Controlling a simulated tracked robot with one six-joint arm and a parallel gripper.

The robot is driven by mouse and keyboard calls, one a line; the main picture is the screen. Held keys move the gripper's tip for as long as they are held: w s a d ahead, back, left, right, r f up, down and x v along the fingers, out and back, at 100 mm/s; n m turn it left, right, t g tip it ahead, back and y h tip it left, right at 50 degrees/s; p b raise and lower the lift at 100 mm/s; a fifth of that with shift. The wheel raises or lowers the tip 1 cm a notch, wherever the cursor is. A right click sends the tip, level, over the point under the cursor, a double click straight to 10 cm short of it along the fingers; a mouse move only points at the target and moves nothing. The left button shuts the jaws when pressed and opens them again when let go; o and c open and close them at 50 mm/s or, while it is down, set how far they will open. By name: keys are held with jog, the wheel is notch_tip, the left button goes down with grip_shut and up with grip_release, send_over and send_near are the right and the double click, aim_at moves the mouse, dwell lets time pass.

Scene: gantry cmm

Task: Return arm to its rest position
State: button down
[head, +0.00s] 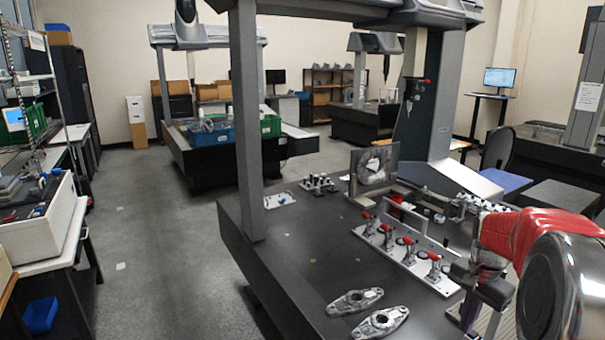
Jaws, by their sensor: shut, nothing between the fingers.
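My arm comes in from the right edge, with a red-covered link and a large round grey joint close to the camera. My gripper (467,318) points down at the lower right, beside the front end of the clamp fixture plate (408,252). It is shut and empty, and its tips are partly cut off or hard to make out. The fixture plate carries several red-handled clamps and lies on the dark measuring table (290,275). Two grey metal flange parts (355,301) (381,322) lie flat on the table to the left of my gripper.
The gantry's near column (246,130) and far column (432,100) rise from the table, with a probe (412,88) hanging between. An upright framed plate (374,168) stands behind the fixture. Open floor (150,255) lies left, beside a bench with a blue bin (40,315).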

jog(key=s+a+r+n+t, duration=0.1)
jog(key=s+a+r+n, duration=0.2)
jog(key=s+a, duration=0.4)
jog(key=s+a+r+n+t, duration=0.2)
jog(key=s+a+r+n, duration=0.1)
jog(key=s+a+n, duration=0.2)
jog(key=s+a+r+n+t, duration=0.2)
jog(key=s+a+r+n, duration=0.1)
jog(key=s+a, duration=0.6)
jog(key=a+n, duration=0.1)
jog(key=a, duration=0.3)
jog(key=shift+s+r, duration=0.15)
jog(key=shift+s, duration=0.05)
dwell(0.5)
